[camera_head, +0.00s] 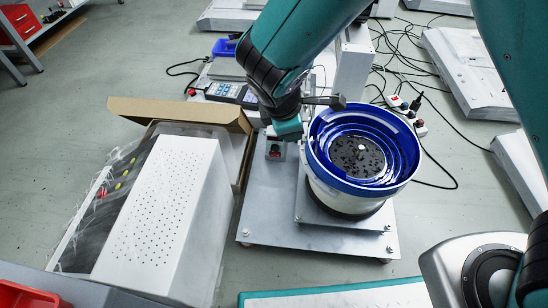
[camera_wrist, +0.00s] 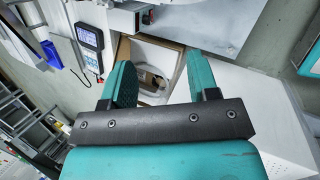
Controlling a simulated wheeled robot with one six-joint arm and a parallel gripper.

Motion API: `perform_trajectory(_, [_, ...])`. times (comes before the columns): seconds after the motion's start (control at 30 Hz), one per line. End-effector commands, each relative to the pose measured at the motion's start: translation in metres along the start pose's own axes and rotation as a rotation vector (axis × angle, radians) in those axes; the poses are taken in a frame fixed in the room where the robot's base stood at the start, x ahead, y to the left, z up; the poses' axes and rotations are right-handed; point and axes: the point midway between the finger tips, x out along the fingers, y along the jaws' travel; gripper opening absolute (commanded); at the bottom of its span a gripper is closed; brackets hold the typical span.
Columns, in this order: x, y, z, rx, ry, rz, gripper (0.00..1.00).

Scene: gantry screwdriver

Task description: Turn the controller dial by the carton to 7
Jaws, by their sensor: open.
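The open brown carton (camera_head: 182,112) stands left of the feeder's base plate; in the wrist view the carton (camera_wrist: 152,52) shows beyond my fingers. A blue-faced controller (camera_head: 225,91) lies behind the carton; in the wrist view this controller (camera_wrist: 89,37) has a small display. A small grey box with a red switch (camera_head: 275,150) sits on the plate beside the carton. I cannot make out a dial or its number on either. My gripper (camera_wrist: 162,82) is open and empty, its teal fingers apart. In the head view my gripper (camera_head: 288,130) is above the plate, near the grey box.
A blue-and-white bowl feeder (camera_head: 362,150) stands on the metal base plate (camera_head: 270,215), right of my gripper. A white perforated housing (camera_head: 160,210) in clear wrap fills the left front. Black cables (camera_head: 390,50) lie on the floor behind.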

Motion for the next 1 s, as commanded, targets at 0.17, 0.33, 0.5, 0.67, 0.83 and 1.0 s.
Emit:
perform_trajectory(0.17, [0.1, -0.023, -0.059, -0.504, -0.226, 0.198, 0.55])
perform_trajectory(0.33, [0.156, -0.049, -0.097, -0.936, -0.45, 0.363, 0.55])
perform_trajectory(0.5, [0.181, -0.07, -0.116, -1.202, -0.614, 0.46, 0.55])
perform_trajectory(0.67, [0.19, -0.075, -0.121, -1.29, -0.676, 0.49, 0.55])
perform_trajectory(0.83, [0.208, -0.061, -0.117, -1.291, -0.68, 0.489, 0.55])
perform_trajectory(1.0, [0.238, -0.036, -0.109, -1.287, -0.679, 0.488, 0.55])
